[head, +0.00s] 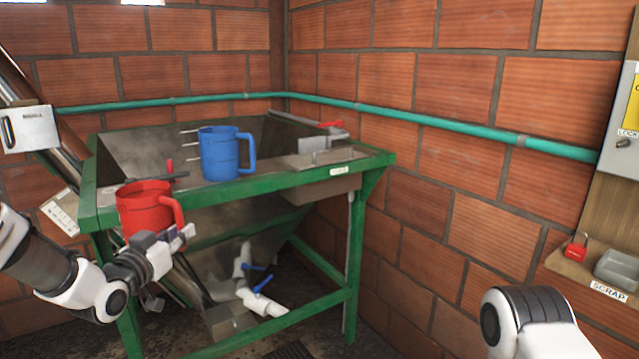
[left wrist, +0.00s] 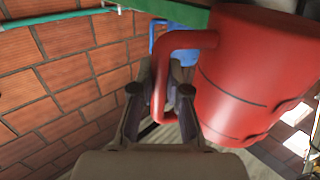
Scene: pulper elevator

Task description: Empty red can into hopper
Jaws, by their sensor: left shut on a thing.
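The red can (head: 147,205) is a mug-shaped can with a side handle, upright in front of the hopper's green front rail. My left gripper (head: 182,237) is shut on its handle, which in the left wrist view (left wrist: 160,110) passes between the fingers. The red can (left wrist: 245,75) fills the right of that view. The hopper (head: 155,150) is a grey metal bin in a green frame, behind and above the red can. A blue can (head: 220,155) stands upright on the hopper's top, right of the red can. My right gripper is out of view; only part of my right arm shows.
A grey lidded box (head: 318,160) sits at the hopper's right corner. A white pipe with blue valve handles (head: 262,290) is below. A teal pipe (head: 440,118) runs along the brick wall. A shelf marked scrap (head: 600,285) holds a red padlock at right.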

